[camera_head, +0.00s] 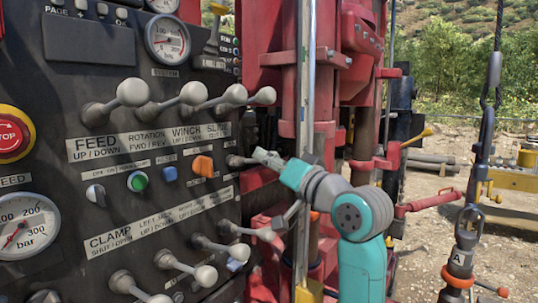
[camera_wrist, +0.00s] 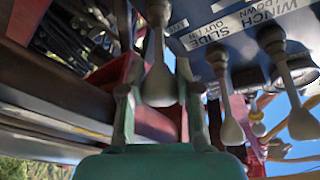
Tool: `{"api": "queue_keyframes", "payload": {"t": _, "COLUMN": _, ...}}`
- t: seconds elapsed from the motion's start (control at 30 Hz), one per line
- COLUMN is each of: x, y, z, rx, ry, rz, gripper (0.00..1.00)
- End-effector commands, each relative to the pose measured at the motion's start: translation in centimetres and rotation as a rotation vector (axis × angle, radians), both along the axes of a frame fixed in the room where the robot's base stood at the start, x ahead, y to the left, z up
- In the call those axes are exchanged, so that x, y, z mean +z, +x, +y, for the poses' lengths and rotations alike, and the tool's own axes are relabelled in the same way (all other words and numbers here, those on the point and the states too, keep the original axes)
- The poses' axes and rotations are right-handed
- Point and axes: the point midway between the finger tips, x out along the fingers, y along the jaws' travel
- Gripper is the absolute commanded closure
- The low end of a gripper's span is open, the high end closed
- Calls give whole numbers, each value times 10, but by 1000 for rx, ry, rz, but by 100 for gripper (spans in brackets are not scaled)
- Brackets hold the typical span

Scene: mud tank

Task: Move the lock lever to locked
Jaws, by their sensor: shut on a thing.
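My gripper (camera_head: 266,158) reaches in from the right at the right edge of the dark control panel. It is shut on a grey lever (camera_head: 238,160) that sticks out from the panel. In the wrist view, my gripper's fingers (camera_wrist: 160,96) stand on either side of the lever's pale rounded knob (camera_wrist: 160,84). The knob is largely hidden by the fingers in the head view. I cannot read a label that names this lever as the lock lever.
Several ball-ended levers (camera_head: 132,92) stand above, and more (camera_head: 262,233) below. A red stop button (camera_head: 10,134) and a gauge (camera_head: 25,225) are at left. A vertical steel pole (camera_head: 305,120) and red mast parts are close to my arm. Open ground lies at right.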

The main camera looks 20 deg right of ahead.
Motion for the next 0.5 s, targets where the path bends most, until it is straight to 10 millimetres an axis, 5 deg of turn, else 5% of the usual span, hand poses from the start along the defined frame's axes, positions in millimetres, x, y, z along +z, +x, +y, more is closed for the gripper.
{"api": "queue_keyframes", "payload": {"t": 0.5, "x": -41, "y": 1, "z": 0, "rx": -2, "ry": 199, "rz": -272, "gripper": 100}}
